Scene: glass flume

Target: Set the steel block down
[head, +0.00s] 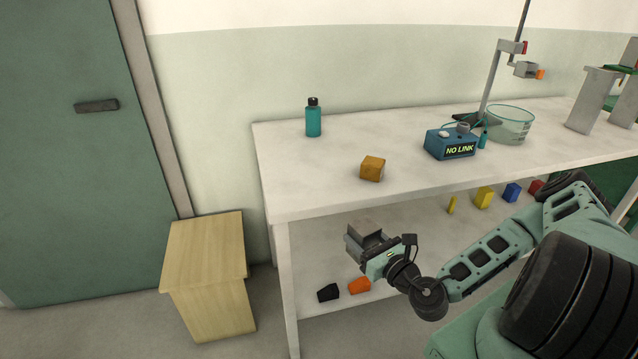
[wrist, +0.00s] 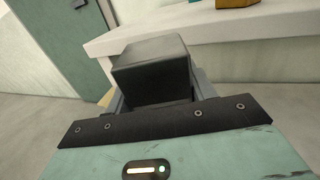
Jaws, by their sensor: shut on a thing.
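The steel block (wrist: 152,68) is a dark grey box between my gripper's jaws in the wrist view. My gripper (head: 368,242) is shut on it, in front of the white bench's front edge and below its top in the head view. In the head view the block is hard to tell apart from the grey jaws. The jaws (wrist: 203,86) show beside and behind the block in the wrist view.
The white bench (head: 320,190) bears an orange-brown cube (head: 372,168), a teal bottle (head: 313,118), a blue "NO LINK" box (head: 450,144) and a clear beaker (head: 510,125). A wooden stool (head: 205,250) stands left. Several coloured pieces, including an orange one (head: 359,286), lie on the lower shelf.

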